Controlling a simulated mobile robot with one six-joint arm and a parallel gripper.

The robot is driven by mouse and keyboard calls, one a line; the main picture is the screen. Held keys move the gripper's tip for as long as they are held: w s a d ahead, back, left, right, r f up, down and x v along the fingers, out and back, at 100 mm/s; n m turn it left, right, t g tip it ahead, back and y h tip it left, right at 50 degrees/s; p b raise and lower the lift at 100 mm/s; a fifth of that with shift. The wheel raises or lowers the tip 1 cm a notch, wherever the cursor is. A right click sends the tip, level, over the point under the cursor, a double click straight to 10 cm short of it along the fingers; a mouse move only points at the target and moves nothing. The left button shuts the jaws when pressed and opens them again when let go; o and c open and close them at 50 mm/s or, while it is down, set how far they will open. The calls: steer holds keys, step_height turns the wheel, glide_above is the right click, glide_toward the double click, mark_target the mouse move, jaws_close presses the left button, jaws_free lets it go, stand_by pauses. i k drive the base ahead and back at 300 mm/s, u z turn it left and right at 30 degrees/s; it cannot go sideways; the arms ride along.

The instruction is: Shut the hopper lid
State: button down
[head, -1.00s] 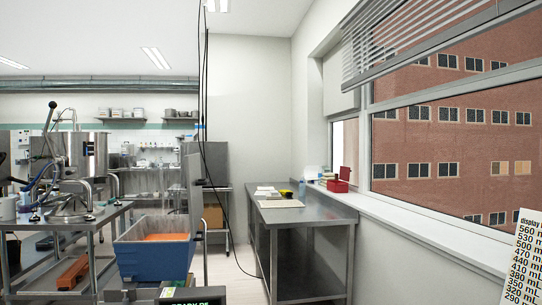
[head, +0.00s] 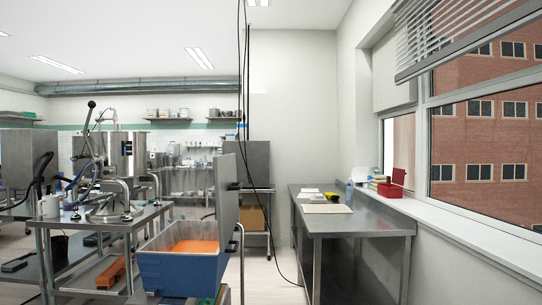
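The hopper (head: 178,272) is a blue bin with a pale rim, low in the middle-left of the head view. Orange material (head: 195,247) shows inside it. Its grey lid (head: 226,205) stands upright along the right side of the bin, so the hopper is open. My gripper is not in the head view, so I cannot see where it is relative to the lid.
A steel table with a large metal pot (head: 122,152) and a lever stands left of the hopper. A steel workbench (head: 365,226) runs along the window wall at right. Bare floor (head: 268,275) lies between hopper and workbench. Dark cables hang near the lid.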

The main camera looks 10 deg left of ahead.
mark_target(226, 198)
steer(key=u, duration=0.45)
steer(key=i, duration=1.4)
steer(key=u, duration=0.55)
steer(key=i, duration=0.6)
steer(key=z, duration=0.15)
steer(key=k, duration=0.55)
steer(key=u, duration=0.05)
